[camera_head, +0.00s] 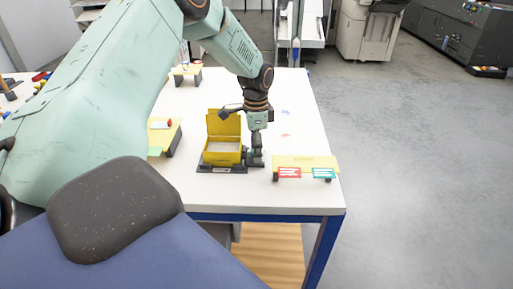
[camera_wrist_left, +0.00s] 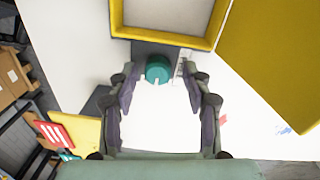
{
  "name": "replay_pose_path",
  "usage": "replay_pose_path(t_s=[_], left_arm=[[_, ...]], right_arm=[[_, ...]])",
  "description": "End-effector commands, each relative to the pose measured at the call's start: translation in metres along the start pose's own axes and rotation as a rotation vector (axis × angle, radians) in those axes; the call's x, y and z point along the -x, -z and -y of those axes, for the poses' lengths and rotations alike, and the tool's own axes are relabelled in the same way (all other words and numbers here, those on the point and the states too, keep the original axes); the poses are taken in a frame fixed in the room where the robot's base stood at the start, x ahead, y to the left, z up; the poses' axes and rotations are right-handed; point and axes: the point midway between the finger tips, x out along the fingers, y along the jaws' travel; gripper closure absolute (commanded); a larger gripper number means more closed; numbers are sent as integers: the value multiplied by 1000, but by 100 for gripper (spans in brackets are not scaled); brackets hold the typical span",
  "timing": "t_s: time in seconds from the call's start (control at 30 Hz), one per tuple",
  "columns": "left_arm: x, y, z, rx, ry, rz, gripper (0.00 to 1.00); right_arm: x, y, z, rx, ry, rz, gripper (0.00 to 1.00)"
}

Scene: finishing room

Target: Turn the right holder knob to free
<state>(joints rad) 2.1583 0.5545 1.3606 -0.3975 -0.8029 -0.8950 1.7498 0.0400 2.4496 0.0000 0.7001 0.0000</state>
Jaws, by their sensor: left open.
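A yellow box (camera_head: 222,158) with its lid raised stands in a dark holder (camera_head: 208,169) on the white table. In the left wrist view, the box (camera_wrist_left: 165,36) is at the top, and a round teal knob (camera_wrist_left: 158,69) sits on the dark holder strip beside it. My left gripper (camera_head: 256,158) points down at the right side of the box. In the left wrist view, its open fingers (camera_wrist_left: 158,78) stand either side of the knob, with visible gaps; I cannot tell their height relative to it. The knob is hidden in the head view. My right gripper is not in view.
A yellow stand (camera_head: 305,161) with a red card and a teal card is at the table's front right. Other yellow stands (camera_head: 187,70) are farther back and to the left (camera_head: 166,128). The white table (camera_head: 300,110) is mostly clear behind the gripper.

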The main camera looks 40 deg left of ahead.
Motion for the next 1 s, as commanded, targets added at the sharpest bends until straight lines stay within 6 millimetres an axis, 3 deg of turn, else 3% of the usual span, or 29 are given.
replay_pose_path(t_s=[0.23,0.8,1.0], left_arm=[[0,0,2,1,0,-1,50],[0,0,3,0,1,0,99],[1,0,3,2,1,1,100]], right_arm=[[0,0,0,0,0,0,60],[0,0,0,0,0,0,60],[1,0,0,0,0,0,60]])
